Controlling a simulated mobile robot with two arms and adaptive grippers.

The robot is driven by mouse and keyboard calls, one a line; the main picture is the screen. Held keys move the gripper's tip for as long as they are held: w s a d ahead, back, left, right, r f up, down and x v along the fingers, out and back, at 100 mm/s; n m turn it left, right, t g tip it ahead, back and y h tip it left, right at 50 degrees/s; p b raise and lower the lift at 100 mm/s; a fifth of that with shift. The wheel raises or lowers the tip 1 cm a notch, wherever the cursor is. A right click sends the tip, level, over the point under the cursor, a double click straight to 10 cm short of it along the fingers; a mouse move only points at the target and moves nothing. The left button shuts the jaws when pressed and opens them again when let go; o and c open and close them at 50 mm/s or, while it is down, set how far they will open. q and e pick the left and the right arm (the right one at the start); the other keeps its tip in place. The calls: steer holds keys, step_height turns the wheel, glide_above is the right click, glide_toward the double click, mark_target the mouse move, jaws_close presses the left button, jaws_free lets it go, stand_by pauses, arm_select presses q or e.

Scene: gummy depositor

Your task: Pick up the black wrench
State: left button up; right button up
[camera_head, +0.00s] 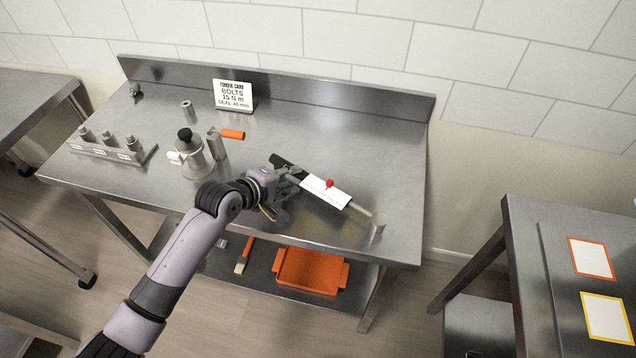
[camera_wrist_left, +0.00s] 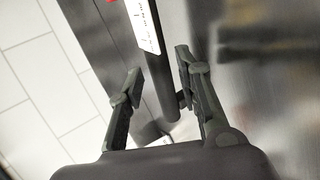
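The black wrench lies across the table, its dark handle (camera_head: 282,161) at the upper left and its grey shaft (camera_head: 357,209) running to the lower right. A white tag (camera_head: 325,191) with a red part covers its middle. In the left wrist view, the dark handle end (camera_wrist_left: 164,92) shows between my finger pads, beside the tag (camera_wrist_left: 143,25). My left gripper (camera_head: 288,188) is at the handle side of the wrench, and it also shows in the wrist view (camera_wrist_left: 158,68). Its fingers are apart, with a gap beside the handle. I cannot tell the height above the table. My right gripper is not in view.
A metal pump-like part (camera_head: 194,158) with a black knob and an orange-handled part (camera_head: 232,134) stand left of the gripper. A rack of fittings (camera_head: 110,153) is farther left. A sign (camera_head: 233,95) stands at the back. An orange tray (camera_head: 310,271) sits on the lower shelf.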

mark_target(299, 175)
arm_select(q)
steer(key=shift+p+x, duration=0.3)
steer(key=shift+x, duration=1.75)
steer(key=shift+r, duration=0.15)
steer(key=shift+c, duration=0.2)
jaws_close()
steer(key=shift+w, duration=0.1)
